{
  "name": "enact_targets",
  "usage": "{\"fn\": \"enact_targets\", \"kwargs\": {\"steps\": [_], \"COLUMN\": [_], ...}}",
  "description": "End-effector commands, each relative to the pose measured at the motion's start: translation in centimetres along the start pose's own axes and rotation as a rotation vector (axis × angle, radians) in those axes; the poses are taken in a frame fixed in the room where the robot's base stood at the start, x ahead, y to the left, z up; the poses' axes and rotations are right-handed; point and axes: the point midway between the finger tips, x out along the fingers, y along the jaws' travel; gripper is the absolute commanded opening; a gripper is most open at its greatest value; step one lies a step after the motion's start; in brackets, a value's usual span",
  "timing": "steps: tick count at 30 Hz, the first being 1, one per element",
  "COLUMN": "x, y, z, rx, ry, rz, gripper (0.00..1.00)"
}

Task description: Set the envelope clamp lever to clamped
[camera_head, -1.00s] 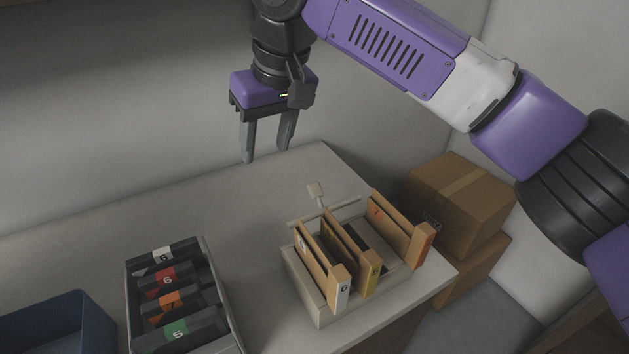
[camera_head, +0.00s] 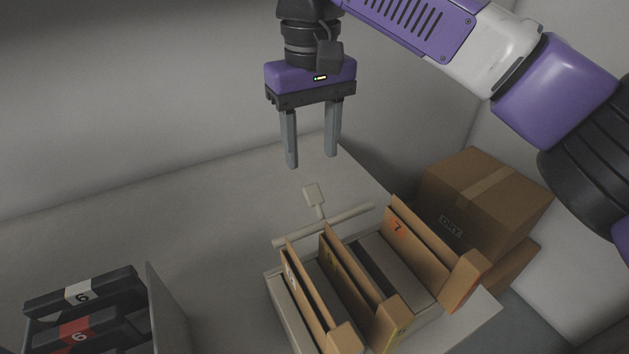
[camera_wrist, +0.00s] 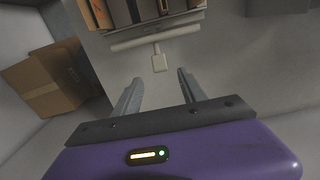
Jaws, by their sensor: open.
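The envelope clamp lever (camera_head: 314,195) is a pale square paddle on a short stem. It rises from a pale crossbar (camera_head: 345,217) along the back of the press, which holds several upright brown envelopes (camera_head: 418,240). My gripper (camera_head: 311,162) is open and empty, pointing down above and behind the lever, apart from it. In the wrist view the lever paddle (camera_wrist: 159,63) lies beyond my two fingertips (camera_wrist: 159,76), roughly between them in the picture. The crossbar (camera_wrist: 155,38) shows behind it. Nothing hides the paddle.
Cardboard boxes (camera_head: 487,200) stand right of the press. A grey rack (camera_head: 167,310) with black numbered cartridges (camera_head: 80,295) stands at the left. The table between rack and press is clear, and a wall (camera_head: 130,110) rises behind.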

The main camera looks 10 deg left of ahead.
Motion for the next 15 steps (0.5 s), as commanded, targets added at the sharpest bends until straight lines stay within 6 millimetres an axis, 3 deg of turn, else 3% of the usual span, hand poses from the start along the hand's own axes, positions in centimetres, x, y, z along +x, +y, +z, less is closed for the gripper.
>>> {"fn": "enact_targets", "kwargs": {"steps": [15], "x": [6.5], "y": [0.0], "z": [0.0], "rx": [0.001], "ry": [0.000], "rz": [0.001], "gripper": [0.49]}}
